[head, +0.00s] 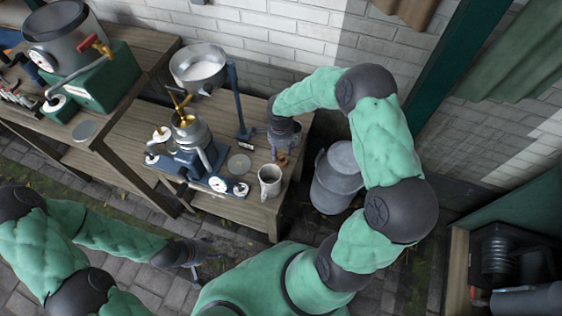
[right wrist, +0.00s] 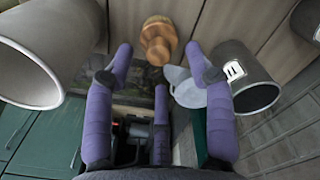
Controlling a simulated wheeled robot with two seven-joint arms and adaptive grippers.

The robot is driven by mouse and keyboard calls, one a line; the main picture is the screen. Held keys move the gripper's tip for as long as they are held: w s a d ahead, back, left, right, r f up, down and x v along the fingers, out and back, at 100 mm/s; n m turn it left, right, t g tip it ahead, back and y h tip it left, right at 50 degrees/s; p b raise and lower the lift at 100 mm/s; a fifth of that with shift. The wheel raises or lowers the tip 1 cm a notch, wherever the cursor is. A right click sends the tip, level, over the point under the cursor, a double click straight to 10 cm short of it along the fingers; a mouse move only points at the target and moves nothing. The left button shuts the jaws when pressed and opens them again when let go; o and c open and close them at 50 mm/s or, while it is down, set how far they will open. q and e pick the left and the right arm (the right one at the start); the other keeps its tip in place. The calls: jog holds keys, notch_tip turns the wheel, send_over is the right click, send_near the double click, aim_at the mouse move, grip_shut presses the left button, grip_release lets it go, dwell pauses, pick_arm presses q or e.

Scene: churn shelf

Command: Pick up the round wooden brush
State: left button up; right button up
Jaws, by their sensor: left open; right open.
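The round wooden brush (right wrist: 158,38) shows in the right wrist view just beyond my right gripper (right wrist: 160,62), between the tips of its purple fingers and apart from them. The fingers are open and nothing is held. In the head view the brush (head: 282,159) is a small brown shape near the right end of the wooden table, partly hidden by my right gripper (head: 282,146) above it. My left gripper (head: 208,261) is open and empty, low over the paving in front of the table.
A grey mug (head: 270,180) stands close in front of the brush. A metal churn (head: 337,180) stands on the floor right of the table. Paving in front is clear.

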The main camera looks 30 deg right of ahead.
aim_at(281, 156)
notch_tip(281, 156, down, 5)
jog(key=shift+s+d+f+b, duration=0.1)
jog(key=shift+s+b, duration=0.05)
jog(key=shift+b, duration=1)
jog(key=shift+c, duration=0.2)
grip_shut()
